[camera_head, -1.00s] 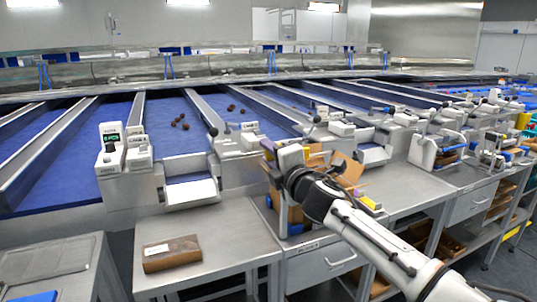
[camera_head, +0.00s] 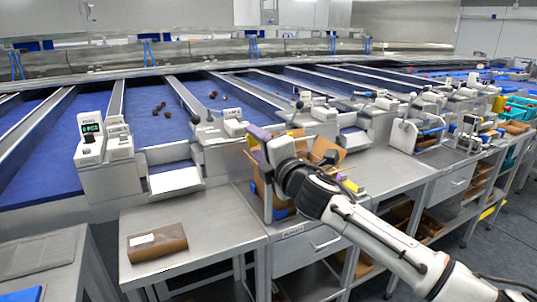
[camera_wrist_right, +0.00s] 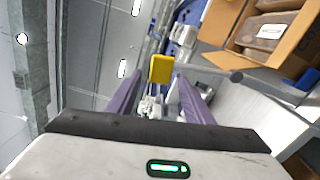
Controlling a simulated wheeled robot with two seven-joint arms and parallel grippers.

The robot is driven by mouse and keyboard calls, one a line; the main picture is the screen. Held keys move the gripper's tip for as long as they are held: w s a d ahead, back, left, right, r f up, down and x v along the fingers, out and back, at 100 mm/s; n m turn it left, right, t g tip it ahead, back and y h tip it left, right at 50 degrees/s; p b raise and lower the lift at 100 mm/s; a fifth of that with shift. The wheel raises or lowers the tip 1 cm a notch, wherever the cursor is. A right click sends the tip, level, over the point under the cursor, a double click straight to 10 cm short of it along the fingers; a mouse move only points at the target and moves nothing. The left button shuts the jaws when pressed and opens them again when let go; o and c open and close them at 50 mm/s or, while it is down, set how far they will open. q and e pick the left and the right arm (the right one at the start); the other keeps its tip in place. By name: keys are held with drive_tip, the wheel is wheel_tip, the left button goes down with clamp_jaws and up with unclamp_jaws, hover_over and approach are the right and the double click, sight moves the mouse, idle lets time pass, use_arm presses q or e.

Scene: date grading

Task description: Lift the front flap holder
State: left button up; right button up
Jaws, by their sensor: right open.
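My right gripper (camera_head: 260,134) is at the upper left of an open cardboard box (camera_head: 326,150) that stands in a fixture with blue parts on the steel bench. In the right wrist view its two purple fingers (camera_wrist_right: 157,97) are spread apart. A yellow tab (camera_wrist_right: 161,69), which looks like the front flap holder, shows between and beyond the fingertips. No contact with the fingers shows. A small yellow piece also shows beside the gripper in the head view (camera_head: 252,141). My wrist and forearm hide part of the box and fixture. My left gripper is out of view.
An open carton with packed brown packages (camera_wrist_right: 268,30) shows at the upper right of the wrist view. A brown package (camera_head: 157,243) lies on the left bench (camera_head: 205,225). A scale with a green display (camera_head: 90,138) stands by the blue belts. Bench space around the package is clear.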

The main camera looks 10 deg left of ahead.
drive_tip(key=v, duration=0.6)
drive_tip(key=shift+s+d, duration=0.15)
drive_tip(key=shift+s, duration=0.2)
drive_tip(key=s+d+f+m+g+h, duration=0.1)
drive_tip(key=s+d+f+m, duration=0.3)
drive_tip(key=f, duration=0.6)
drive_tip(key=s+d+f+m+h, duration=0.1)
drive_tip(key=s+d+f+m, duration=0.25)
drive_tip(key=f+m, duration=0.4)
drive_tip(key=s+d+f+m+g+h, duration=0.1)
drive_tip(key=s+d+f+m, duration=0.3)
drive_tip(key=f, duration=0.7)
drive_tip(key=s+d+f+m+g+h, duration=0.1)
drive_tip(key=s+d+f+m+h, duration=0.1)
drive_tip(key=s+d+f+m, duration=0.3)
drive_tip(key=s+d+f+m+g+h, duration=0.2)
drive_tip(key=s+d+f+m, duration=0.3)
drive_tip(key=s+d+f, duration=0.7)
drive_tip(key=s+f+h, duration=0.1)
drive_tip(key=s, duration=0.6)
drive_tip(key=shift+s+d+f+g+h, duration=0.2)
drive_tip(key=shift+s+f+g+h, duration=0.1)
drive_tip(key=shift+s+f, duration=0.1)
drive_tip(key=shift+c, duration=0.5)
